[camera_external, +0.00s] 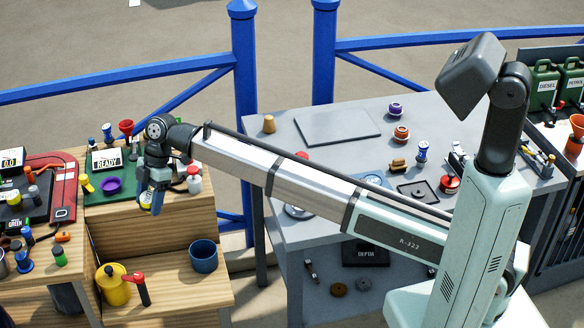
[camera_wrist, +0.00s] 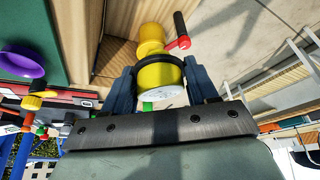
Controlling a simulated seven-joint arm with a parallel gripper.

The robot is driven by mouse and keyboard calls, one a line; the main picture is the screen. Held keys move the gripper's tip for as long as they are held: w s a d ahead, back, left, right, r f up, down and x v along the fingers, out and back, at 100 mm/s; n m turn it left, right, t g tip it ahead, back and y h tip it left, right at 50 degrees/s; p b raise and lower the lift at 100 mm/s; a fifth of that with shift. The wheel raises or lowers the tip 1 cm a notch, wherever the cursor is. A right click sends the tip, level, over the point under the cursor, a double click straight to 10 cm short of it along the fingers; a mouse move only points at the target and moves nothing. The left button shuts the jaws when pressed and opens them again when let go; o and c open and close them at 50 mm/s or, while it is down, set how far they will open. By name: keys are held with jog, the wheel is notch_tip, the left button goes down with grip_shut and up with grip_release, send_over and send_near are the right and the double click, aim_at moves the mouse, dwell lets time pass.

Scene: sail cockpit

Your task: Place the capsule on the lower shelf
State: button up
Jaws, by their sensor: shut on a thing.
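My gripper (camera_external: 153,196) is at the front edge of the wooden workbench, above the lower shelf (camera_external: 178,290). It is shut on a yellow capsule with a pale end, which looks like a short cylinder (camera_wrist: 158,76) between the two blue fingers in the wrist view. In the external view only a small yellow part of the capsule (camera_external: 146,200) shows beside the fingers. The capsule is held in the air, apart from the shelf.
On the lower shelf stand a yellow can (camera_external: 113,287), a red-topped dark-handled tool (camera_external: 140,288) and a dark blue cup (camera_external: 204,257). Bare shelf shows between the tool and the cup. A purple bowl (camera_external: 111,185) sits on the green mat above.

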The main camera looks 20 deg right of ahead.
notch_tip(320, 180, down, 25)
dwell(0.7)
jog(key=shift+f, duration=0.1)
jog(key=o, duration=1.1)
jog(key=shift+c, duration=0.2)
jog(key=v, duration=0.6)
jog(key=shift+a, duration=0.15)
notch_tip(320, 180, up, 6)
send_over(161, 276)
jog(key=w+d, duration=0.2)
jog(key=d, duration=0.1)
jog(key=shift+s+a, duration=0.1)
jog(key=shift+a, duration=0.05)
